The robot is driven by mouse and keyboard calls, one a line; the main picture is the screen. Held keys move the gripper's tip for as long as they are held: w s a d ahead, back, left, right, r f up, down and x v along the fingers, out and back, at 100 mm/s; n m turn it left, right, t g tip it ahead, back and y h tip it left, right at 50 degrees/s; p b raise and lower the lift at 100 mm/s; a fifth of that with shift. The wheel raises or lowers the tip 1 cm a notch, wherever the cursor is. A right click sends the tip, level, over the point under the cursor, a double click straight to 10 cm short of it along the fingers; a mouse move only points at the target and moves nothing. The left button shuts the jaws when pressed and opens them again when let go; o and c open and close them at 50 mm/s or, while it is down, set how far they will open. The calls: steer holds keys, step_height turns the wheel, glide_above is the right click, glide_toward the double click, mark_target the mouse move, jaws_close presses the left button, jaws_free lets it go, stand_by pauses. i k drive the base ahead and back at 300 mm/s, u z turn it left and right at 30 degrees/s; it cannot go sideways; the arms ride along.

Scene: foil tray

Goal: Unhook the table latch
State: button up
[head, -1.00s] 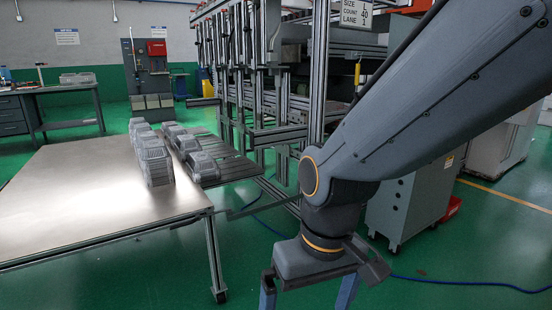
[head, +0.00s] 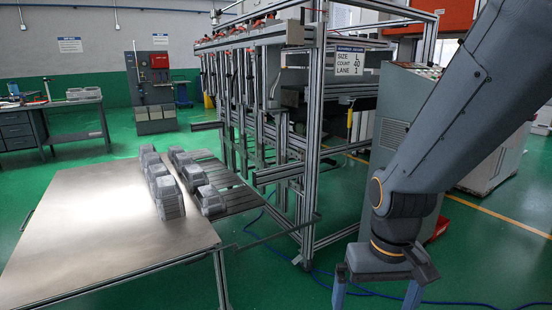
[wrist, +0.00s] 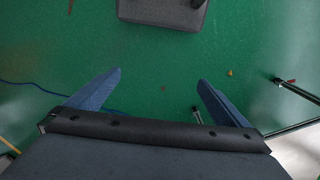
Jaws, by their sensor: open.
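A metal-topped table (head: 90,230) stands at the left in the head view. A thin dark bar (head: 270,238), which looks like the latch, spans from the table's near right corner to the machine frame. How its end is hooked is too small to tell. My gripper (head: 375,296) is at the lower right, pointing down, well right of the bar and apart from it. Its two blue fingers are spread and empty.
The aluminium machine frame (head: 313,150) stands behind and left of my gripper. Grey foil-tray stacks (head: 168,198) sit on the table's right side and the slatted conveyor (head: 235,198). A grey cabinet (head: 393,125) is behind my arm. A blue cable lies on the floor.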

mark_target(209, 254)
steer(key=k, duration=0.65)
steer(key=u, duration=0.75)
steer(key=i, duration=1.55)
steer(key=z, duration=0.75)
